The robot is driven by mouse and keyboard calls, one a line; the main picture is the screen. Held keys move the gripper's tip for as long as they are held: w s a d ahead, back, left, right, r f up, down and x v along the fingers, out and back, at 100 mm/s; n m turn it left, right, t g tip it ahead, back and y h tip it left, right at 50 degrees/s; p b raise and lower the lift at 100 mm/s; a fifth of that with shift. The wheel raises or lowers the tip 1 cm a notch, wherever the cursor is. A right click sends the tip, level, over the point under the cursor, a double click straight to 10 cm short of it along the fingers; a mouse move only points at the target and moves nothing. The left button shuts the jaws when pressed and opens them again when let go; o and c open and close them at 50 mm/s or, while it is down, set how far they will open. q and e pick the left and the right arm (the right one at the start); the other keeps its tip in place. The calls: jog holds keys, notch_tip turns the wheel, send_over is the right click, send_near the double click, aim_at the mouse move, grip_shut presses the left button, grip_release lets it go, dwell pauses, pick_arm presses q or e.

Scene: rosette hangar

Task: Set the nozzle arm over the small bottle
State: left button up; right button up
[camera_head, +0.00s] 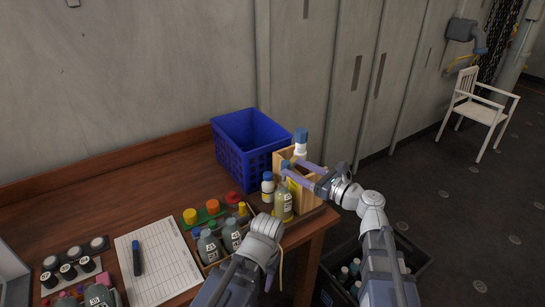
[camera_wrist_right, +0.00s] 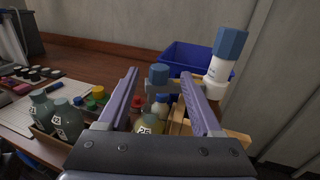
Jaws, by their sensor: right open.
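My right gripper (camera_head: 292,168) is open above the front of a wooden box (camera_head: 312,195) at the table's right corner. In the right wrist view its two fingers (camera_wrist_right: 158,80) stand either side of a blue knob (camera_wrist_right: 158,74) on a short grey bar, which may be the nozzle arm; I cannot tell whether they touch it. Below it is a bottle with yellow liquid (camera_head: 284,204), marked 25 in the wrist view (camera_wrist_right: 150,125). A small white bottle with a blue cap (camera_head: 267,189) stands left of it. My left wrist shows at bottom centre; its fingers are hidden.
A tall white bottle with a blue cap (camera_head: 301,146) stands in the box. A blue crate (camera_head: 245,140) is behind. Grey bottles (camera_head: 209,246), coloured caps (camera_head: 212,206), a sheet (camera_head: 165,265) and black-topped jars (camera_head: 68,271) lie leftward. The table's back left is clear.

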jog(key=x, duration=0.7)
jog(key=shift+w+a, duration=0.25)
jog(key=shift+a, duration=0.1)
jog(key=shift+c, duration=0.2)
grip_shut()
dwell(1.0)
